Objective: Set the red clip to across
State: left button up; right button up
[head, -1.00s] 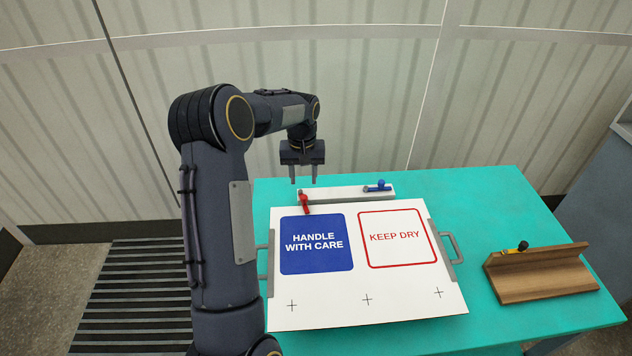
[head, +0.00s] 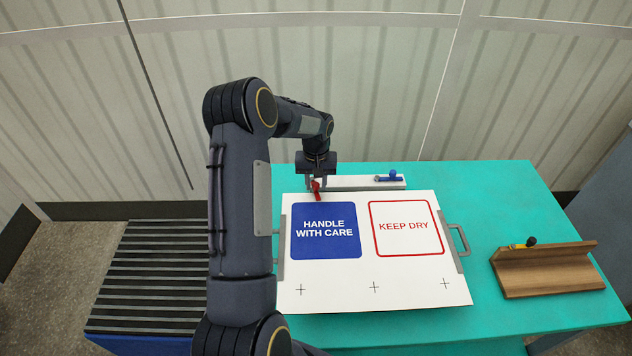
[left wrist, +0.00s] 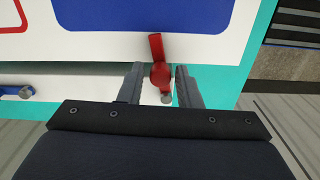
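The red clip (head: 316,190) sits at the left end of the white bar (head: 350,182) behind the board. In the left wrist view the red clip (left wrist: 158,62) has its lever pointing over the white board's edge, not along the bar. My left gripper (head: 317,186) is down at the clip. In the left wrist view its two fingers (left wrist: 160,78) stand on either side of the clip's round hub, with a gap visible on at least one side. My right gripper is not in view.
A blue clip (head: 389,177) lies along the bar at its right end. The white board (head: 330,285) carries a blue label and a red-framed label. A wooden holder (head: 545,272) stands at the right of the green table (head: 480,190). A slatted surface (head: 150,285) is at left.

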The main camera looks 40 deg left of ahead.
pick_arm(q)
grip_shut()
jog(key=shift+s+a+f+m+b, duration=0.1)
jog(key=shift+a+f+m+b, duration=0.1)
jog(key=shift+m+b, duration=0.3)
jog(key=shift+s+a+m+b, duration=0.1)
jog(key=shift+m+b, duration=0.2)
jog(key=shift+b, duration=0.1)
jog(key=shift+s+a+r+m, duration=0.1)
jog(key=shift+s+r+m, duration=0.1)
jog(key=shift+m, duration=0.3)
jog(key=shift+o, duration=1.4)
grip_release()
